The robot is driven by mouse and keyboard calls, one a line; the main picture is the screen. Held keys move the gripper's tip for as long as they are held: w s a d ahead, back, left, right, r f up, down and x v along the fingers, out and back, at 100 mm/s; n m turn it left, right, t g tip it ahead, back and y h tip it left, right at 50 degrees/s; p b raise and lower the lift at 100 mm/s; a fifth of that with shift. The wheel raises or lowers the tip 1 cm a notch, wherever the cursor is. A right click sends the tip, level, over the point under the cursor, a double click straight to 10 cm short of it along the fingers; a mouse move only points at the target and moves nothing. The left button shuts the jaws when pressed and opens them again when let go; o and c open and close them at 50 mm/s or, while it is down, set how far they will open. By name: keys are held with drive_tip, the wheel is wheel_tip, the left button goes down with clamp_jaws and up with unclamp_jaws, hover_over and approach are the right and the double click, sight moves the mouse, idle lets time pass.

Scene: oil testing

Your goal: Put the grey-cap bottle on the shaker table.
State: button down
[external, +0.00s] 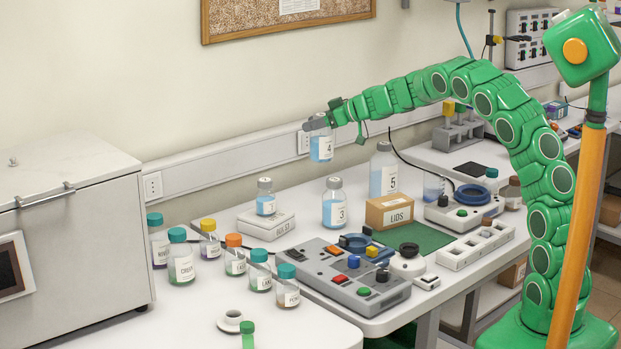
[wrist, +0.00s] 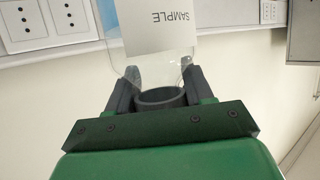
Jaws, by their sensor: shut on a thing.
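My gripper (external: 318,124) is shut on a clear bottle (external: 321,148) with blue liquid and a label marked 4. It holds the bottle upright in the air above the back of the bench. In the wrist view, my gripper's fingers (wrist: 152,90) close around a dark grey ring at the bottle's neck, and the bottle (wrist: 160,45) shows a label reading SAMPLE. I cannot tell which device is the shaker table.
A grey control panel (external: 330,268) with coloured buttons and a cardboard LIDS box (external: 389,211) occupy the bench. A device with a blue ring (external: 470,195) stands at right. Several coloured-cap bottles stand at left, by a large white cabinet (external: 70,230). A green mat (external: 432,236) has clear space.

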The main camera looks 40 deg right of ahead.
wheel_tip(320, 180, up, 4)
drive_tip(key=shift+r, duration=0.15)
drive_tip(key=s+a+n+g+y, duration=0.2)
drive_tip(key=s+a, duration=0.3)
drive_tip(key=a, duration=0.5)
drive_tip(key=s+a+n+g+y, duration=0.1)
drive_tip(key=s+a+n+g, duration=0.2)
drive_tip(key=a, duration=0.6)
drive_tip(key=s+a+n+g+y, duration=0.2)
drive_tip(key=s+a, duration=0.4)
drive_tip(key=a, duration=0.4)
drive_tip(key=s+a+n+g+y, duration=0.1)
drive_tip(key=s+a+n+g, duration=0.6)
drive_tip(key=s+a, duration=1.2)
drive_tip(key=w+a+f, duration=0.3)
drive_tip(key=w+f, duration=0.1)
drive_tip(key=f, duration=0.5)
drive_tip(key=w+a+f, duration=0.3)
drive_tip(key=w+f, duration=0.2)
drive_tip(key=f, duration=0.4)
drive_tip(key=shift+a+f, duration=0.2)
drive_tip(key=shift+a, duration=0.2)
drive_tip(key=shift+w+f, duration=0.1)
